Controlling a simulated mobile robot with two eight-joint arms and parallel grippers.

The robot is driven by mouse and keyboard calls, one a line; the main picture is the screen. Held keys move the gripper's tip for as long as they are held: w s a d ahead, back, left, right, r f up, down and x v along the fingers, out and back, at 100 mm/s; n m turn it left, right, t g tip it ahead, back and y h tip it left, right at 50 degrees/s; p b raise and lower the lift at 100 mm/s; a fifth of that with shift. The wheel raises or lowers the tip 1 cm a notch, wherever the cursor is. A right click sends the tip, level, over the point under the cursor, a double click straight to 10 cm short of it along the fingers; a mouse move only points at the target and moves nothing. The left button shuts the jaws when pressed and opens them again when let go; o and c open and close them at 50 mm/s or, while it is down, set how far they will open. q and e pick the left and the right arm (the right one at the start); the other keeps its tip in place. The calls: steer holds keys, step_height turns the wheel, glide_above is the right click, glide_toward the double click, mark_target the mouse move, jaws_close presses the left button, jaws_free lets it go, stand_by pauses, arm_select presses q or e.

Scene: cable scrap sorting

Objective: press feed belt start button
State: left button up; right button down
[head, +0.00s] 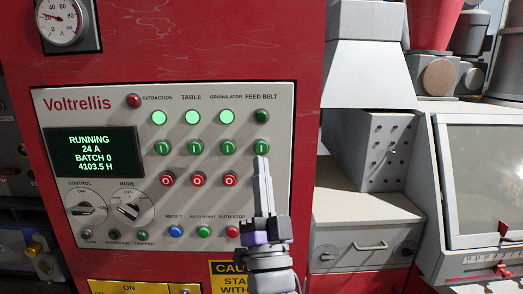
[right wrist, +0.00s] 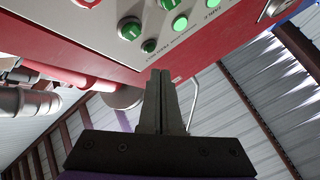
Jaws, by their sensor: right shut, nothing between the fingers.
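The feed belt start button (head: 261,146) is a green button marked I, in the rightmost column of the control panel (head: 75,115) in the head view. The feed belt lamp (head: 261,116) above it is dark green and unlit. My right gripper (head: 261,160) is shut and empty, its fingers pointing up, with the tips just below the button in the picture. I cannot tell whether they touch it. In the right wrist view the shut fingers (right wrist: 160,85) point towards the panel, and green buttons (right wrist: 130,28) show beyond the tips. My left gripper is not in view.
Lamps for extraction (head: 159,118), table (head: 193,117) and granulator (head: 227,116) glow green. Green start buttons and red stop buttons (head: 198,179) sit below them. The display (head: 89,152) reads RUNNING. A grey drawer unit (head: 365,215) stands right of the red cabinet.

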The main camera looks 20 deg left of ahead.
mark_target(261, 147)
steer(key=shift+w+a, duration=0.25)
steer(key=shift+w, duration=0.55)
steer(key=shift+w+a, duration=0.2)
steer(key=shift+w, duration=0.65)
steer(key=shift+w+a, duration=0.25)
steer(key=shift+w, duration=0.55)
steer(key=shift+w+a+p, duration=0.1)
steer(key=shift+w+p, duration=0.25)
steer(key=shift+w, duration=0.1)
steer(key=shift+w+a, duration=0.1)
steer(key=shift+w, duration=0.25)
stand_by(0.8)
steer(key=shift+s, duration=0.1)
steer(key=shift+s+d, duration=0.2)
steer(key=shift+s, duration=0.55)
